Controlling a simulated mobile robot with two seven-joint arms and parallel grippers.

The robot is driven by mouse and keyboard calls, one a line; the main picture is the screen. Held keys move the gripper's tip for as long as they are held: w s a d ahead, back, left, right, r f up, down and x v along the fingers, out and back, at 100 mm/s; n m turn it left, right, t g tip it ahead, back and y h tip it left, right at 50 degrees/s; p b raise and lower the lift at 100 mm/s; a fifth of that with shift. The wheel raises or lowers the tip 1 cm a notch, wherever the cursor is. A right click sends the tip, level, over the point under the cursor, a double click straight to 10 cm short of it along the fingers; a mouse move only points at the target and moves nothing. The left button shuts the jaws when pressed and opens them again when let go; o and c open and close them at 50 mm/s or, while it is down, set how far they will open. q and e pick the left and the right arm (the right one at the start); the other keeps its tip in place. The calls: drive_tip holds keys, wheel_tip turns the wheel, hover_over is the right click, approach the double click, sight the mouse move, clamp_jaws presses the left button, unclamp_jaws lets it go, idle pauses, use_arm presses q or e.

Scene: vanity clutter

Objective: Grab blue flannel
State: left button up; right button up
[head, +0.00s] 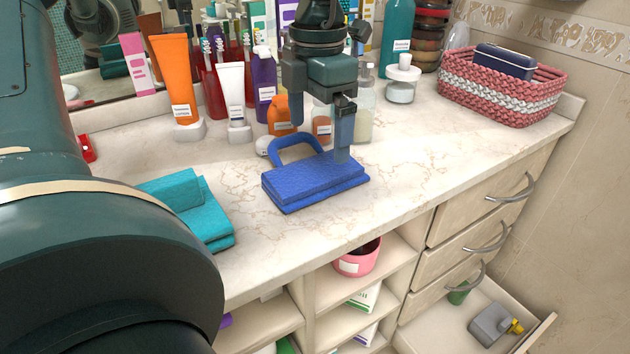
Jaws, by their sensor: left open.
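The blue flannel (313,183) lies folded flat on the marble counter, near its front edge. A blue loop (281,142) stands up at its back left side. My left gripper (319,141) points down over the back of the flannel with its fingers apart and nothing between them. Its right finger overlaps the flannel's back edge in the picture; I cannot tell whether it touches. My right gripper is not in view.
A folded teal cloth (190,205) lies left of the flannel. Several tubes and bottles, including an orange tube (175,75), crowd the back. A pink basket (500,90) stands at the right. An open drawer (440,330) juts out below. The counter right of the flannel is clear.

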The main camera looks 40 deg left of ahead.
sight(315, 171)
use_arm(q)
drive_tip(key=f, duration=0.7)
drive_tip(key=shift+a+f, duration=0.3)
drive_tip(key=c, duration=0.9)
drive_tip(key=shift+w+r, duration=0.1)
drive_tip(key=shift+c, duration=0.5)
drive_tip(key=shift+r, duration=0.1)
